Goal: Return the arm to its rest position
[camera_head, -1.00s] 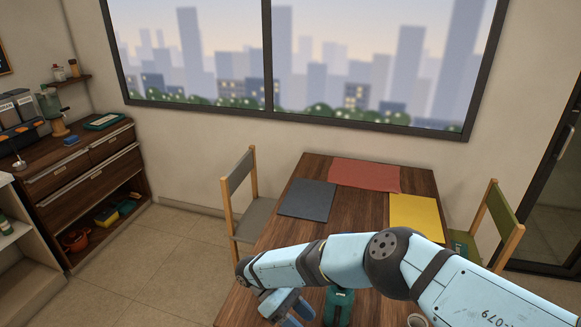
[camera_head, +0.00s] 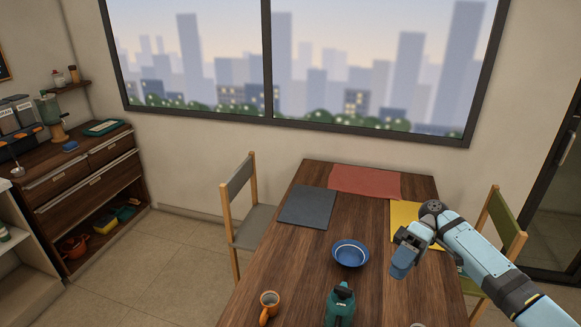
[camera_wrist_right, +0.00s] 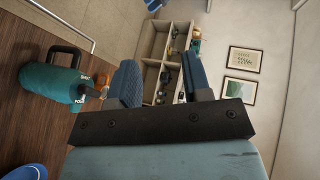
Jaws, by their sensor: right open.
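My right arm comes in from the lower right in the head view, and its gripper (camera_head: 404,260) hangs over the right part of the wooden table, right of a blue bowl (camera_head: 350,254). In the right wrist view its two blue fingers (camera_wrist_right: 162,82) stand apart with nothing between them, so it is open and empty. A teal jug (camera_head: 340,306) with a dark handle stands near the table's front; it also shows in the wrist view (camera_wrist_right: 48,80). My left gripper is in neither view.
The wooden table (camera_head: 290,270) carries an orange mug (camera_head: 269,304) and grey (camera_head: 307,206), red (camera_head: 364,179) and yellow (camera_head: 400,215) mats. A grey chair (camera_head: 240,190) stands left, a green chair (camera_head: 500,220) right. A drawer cabinet (camera_head: 85,185) stands at the far left.

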